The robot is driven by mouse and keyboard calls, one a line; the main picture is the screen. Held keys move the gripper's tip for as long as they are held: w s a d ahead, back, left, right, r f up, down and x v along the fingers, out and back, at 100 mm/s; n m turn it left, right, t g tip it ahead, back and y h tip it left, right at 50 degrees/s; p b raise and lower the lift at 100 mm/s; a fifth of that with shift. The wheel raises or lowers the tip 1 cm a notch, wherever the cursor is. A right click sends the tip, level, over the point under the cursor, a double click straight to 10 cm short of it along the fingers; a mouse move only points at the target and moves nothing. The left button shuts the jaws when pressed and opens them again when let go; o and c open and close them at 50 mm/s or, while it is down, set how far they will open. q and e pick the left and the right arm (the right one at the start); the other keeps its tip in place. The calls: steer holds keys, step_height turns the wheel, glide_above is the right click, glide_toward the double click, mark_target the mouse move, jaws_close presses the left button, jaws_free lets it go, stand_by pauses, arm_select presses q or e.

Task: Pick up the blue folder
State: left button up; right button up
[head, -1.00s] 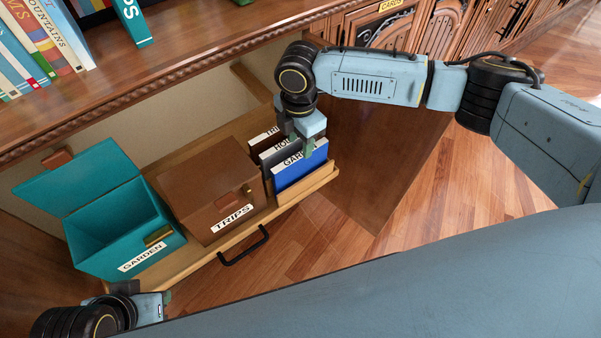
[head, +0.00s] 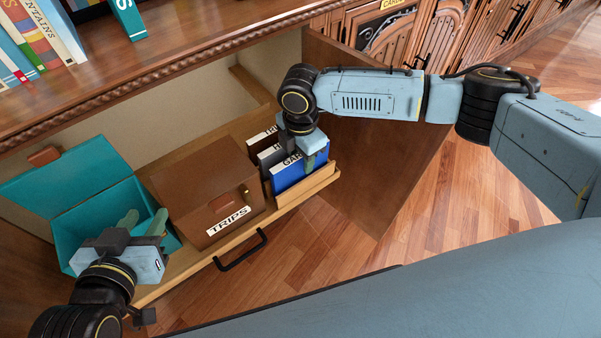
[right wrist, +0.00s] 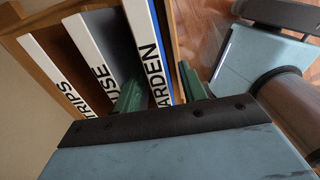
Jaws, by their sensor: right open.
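The blue folder (head: 298,178), labelled GARDEN, stands upright at the front of a row of folders at the drawer's right end. Its label and blue edge also show in the right wrist view (right wrist: 160,48). My right gripper (head: 308,158) is over its top edge. In the right wrist view the green fingers (right wrist: 162,90) are open, one on each side of the blue folder; I cannot tell whether they touch it. My left gripper (head: 143,222) is open and empty over the front of the teal box (head: 80,222), hiding its label.
A closed brown box (head: 205,185) labelled TRIPS stands between the teal box and the folders. A grey folder (right wrist: 103,42) and a TRIPS folder (right wrist: 55,70) stand behind the blue one. The drawer has a black handle (head: 240,250). Books (head: 40,35) stand on the shelf above.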

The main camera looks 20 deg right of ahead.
steer(key=shift+f, duration=0.15)
jaws_close()
steer(key=shift+r, duration=0.2)
stand_by(0.5)
